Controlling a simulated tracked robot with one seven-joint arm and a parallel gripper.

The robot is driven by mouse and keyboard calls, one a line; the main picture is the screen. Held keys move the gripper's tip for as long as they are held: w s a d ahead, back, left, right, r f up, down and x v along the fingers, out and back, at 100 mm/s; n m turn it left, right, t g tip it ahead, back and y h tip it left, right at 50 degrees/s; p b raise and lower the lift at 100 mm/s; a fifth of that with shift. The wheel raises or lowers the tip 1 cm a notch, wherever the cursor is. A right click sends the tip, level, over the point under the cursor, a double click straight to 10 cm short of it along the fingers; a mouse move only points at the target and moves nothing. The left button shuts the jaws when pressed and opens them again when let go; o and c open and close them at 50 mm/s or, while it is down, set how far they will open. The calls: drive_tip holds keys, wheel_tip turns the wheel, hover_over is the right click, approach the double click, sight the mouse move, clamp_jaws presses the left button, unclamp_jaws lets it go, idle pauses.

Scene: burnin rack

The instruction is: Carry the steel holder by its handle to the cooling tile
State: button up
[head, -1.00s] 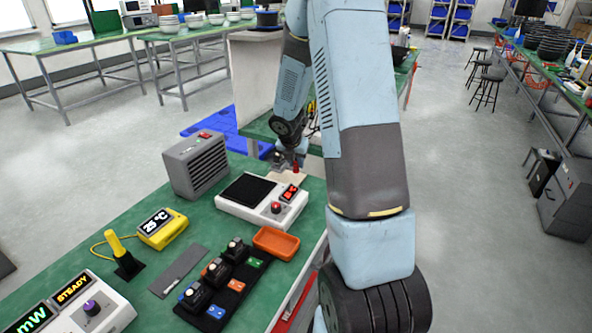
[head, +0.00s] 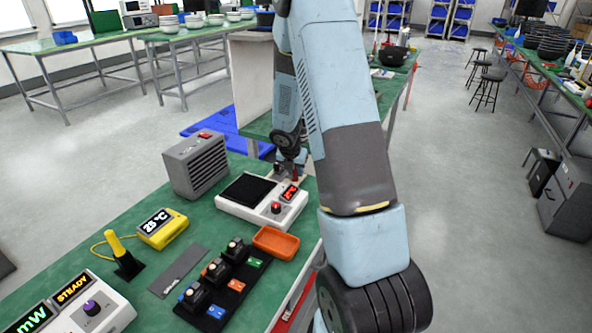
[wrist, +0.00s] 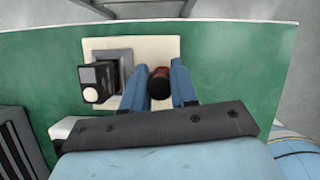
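The steel holder (wrist: 126,57) is a grey square frame with a black block in it, over the cream cooling tile (wrist: 165,46) in the wrist view. I cannot tell whether it touches the tile. Its dark red handle (wrist: 160,80) is upright between the two blue fingers of my gripper (wrist: 161,86), which look closed against its sides. In the head view my gripper (head: 291,166) is low beyond the hot plate at the bench's far end, and the arm hides most of the tile and holder.
A white hot plate unit (head: 234,208) with a red display stands just nearer. A grey vented box (head: 196,165) is to its left. An orange tray (head: 276,242), a black rack with several modules (head: 215,295) and a yellow thermometer (head: 163,229) lie nearer on the green bench.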

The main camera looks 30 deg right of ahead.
drive_tip(key=o, duration=0.4)
drive_tip(key=s+a+r+m, duration=0.3)
drive_tip(key=s+r, duration=0.1)
drive_tip(key=r, duration=0.6)
drive_tip(key=s+a+r+m, duration=0.2)
drive_tip(key=s+r+m, duration=0.15)
drive_tip(key=r, duration=0.65)
drive_tip(key=s+a+r+m+t+y, duration=0.1)
drive_tip(key=s+a+r+m, duration=0.2)
drive_tip(key=s+m, duration=0.3)
drive_tip(key=s+a+r+m+y, duration=0.1)
drive_tip(key=s+a+r+m, duration=0.3)
drive_tip(key=s, duration=0.7)
drive_tip(key=s+a+r+m+t+y, duration=0.1)
drive_tip(key=s+a+r+m, duration=0.2)
drive_tip(key=s+r+m, duration=0.3)
drive_tip(key=shift+s+a+r+m+t, duration=0.15)
drive_tip(key=shift+s+m, duration=0.6)
drive_tip(key=shift+m, duration=0.4)
drive_tip(key=shift+s+a+r+m+t, duration=0.15)
drive_tip(key=shift+s+m, duration=0.55)
drive_tip(key=shift+m, duration=0.4)
